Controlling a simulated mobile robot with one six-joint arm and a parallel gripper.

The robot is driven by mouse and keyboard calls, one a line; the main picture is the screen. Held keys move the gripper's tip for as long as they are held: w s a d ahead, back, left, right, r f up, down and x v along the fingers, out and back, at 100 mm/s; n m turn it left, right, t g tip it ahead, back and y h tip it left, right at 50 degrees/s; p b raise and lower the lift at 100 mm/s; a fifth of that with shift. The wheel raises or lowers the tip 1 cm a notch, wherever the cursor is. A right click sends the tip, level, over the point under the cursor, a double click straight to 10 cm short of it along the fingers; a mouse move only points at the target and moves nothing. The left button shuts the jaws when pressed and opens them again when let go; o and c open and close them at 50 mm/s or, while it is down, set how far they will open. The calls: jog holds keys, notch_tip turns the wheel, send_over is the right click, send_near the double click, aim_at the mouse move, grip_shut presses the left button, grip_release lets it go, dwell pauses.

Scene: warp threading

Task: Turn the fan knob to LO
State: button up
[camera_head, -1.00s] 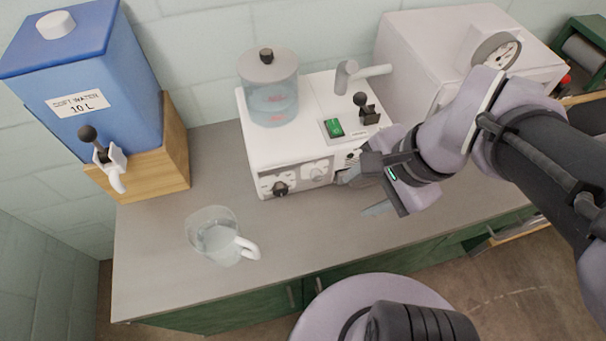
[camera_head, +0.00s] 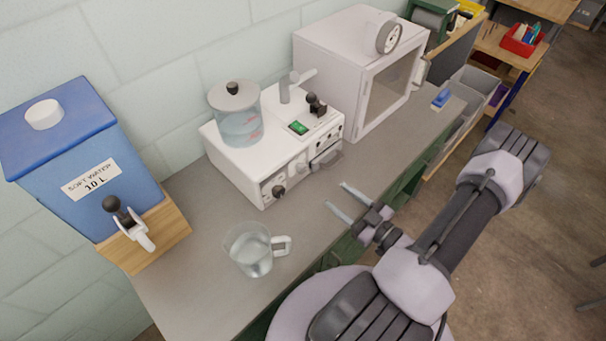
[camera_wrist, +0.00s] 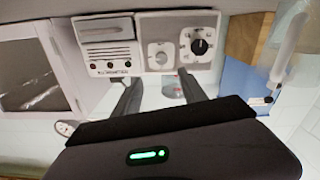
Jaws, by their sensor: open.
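A white appliance (camera_head: 238,170) stands on the counter, with dials on its front panel. A black knob (camera_head: 279,191) is at the left end of that panel. It also shows in the wrist view (camera_wrist: 203,46), on a white square plate with markings too small to read. A paler round dial (camera_wrist: 160,56) sits beside it. I cannot tell which one is the fan knob or where it points. My gripper (camera_head: 336,197) is open and empty, apart from the panel and in front of it. Its two fingers (camera_wrist: 160,90) also show in the wrist view.
A clear jug (camera_head: 250,252) of water stands at the counter's front. A blue water tank (camera_head: 85,150) with a tap is at left. A white box with a window (camera_head: 350,65) stands right of the appliance. The counter before the panel is mostly clear.

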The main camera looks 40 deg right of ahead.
aim_at(304, 170)
jog(key=w, duration=0.4)
jog(key=w+a+b, duration=0.1)
jog(key=w, duration=0.3)
jog(key=w+a, duration=0.1)
jog(key=w, duration=0.3)
jog(key=shift+w, duration=0.15)
jog(key=shift+c, duration=0.2)
grip_shut()
